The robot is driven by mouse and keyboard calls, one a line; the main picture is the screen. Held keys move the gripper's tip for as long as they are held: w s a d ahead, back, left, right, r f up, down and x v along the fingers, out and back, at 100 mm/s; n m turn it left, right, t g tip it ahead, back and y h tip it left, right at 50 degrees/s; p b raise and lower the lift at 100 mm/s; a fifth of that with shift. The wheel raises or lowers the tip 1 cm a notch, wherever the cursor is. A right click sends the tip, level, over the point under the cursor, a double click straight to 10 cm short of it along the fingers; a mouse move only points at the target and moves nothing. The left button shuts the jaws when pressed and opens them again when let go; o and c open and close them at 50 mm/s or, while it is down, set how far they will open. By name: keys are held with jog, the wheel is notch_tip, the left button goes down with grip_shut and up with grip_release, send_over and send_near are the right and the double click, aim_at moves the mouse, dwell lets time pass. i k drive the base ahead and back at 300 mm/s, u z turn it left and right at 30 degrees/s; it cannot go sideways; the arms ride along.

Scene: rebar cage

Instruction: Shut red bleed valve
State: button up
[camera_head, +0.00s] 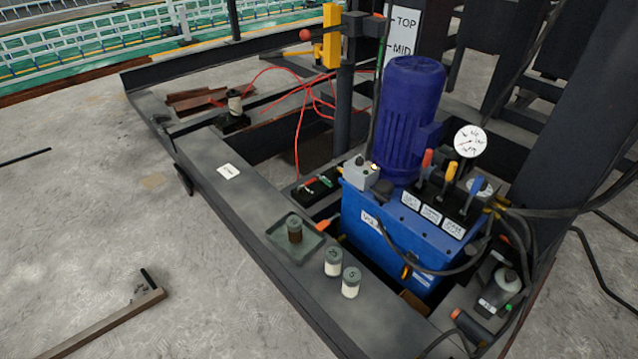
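No part is clearly marked as the red bleed valve, and I cannot tell which one it is. Small red (310,186) and green (325,180) handles lie on a dark plate left of the blue power unit (385,232). On top of the unit, a red-orange lever (427,160) stands beside a yellow-orange lever (451,171) and a blue lever (476,186). A red ball knob (306,35) sticks out left of a yellow block (332,36) on a post. My gripper is not in view.
A dark blue motor (409,105) and a white gauge (470,141) rise above the unit. Several small cans, one a lidded can (333,262), and a shallow tray (294,256) sit on the steel frame (240,210). Black hoses hang at right. Concrete floor at left is mostly clear.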

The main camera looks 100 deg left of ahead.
aim_at(312, 181)
jog(key=z, duration=1)
jog(key=k, duration=2.55)
jog(key=u, duration=3.1)
jog(key=i, duration=0.5)
jog(key=u, duration=0.05)
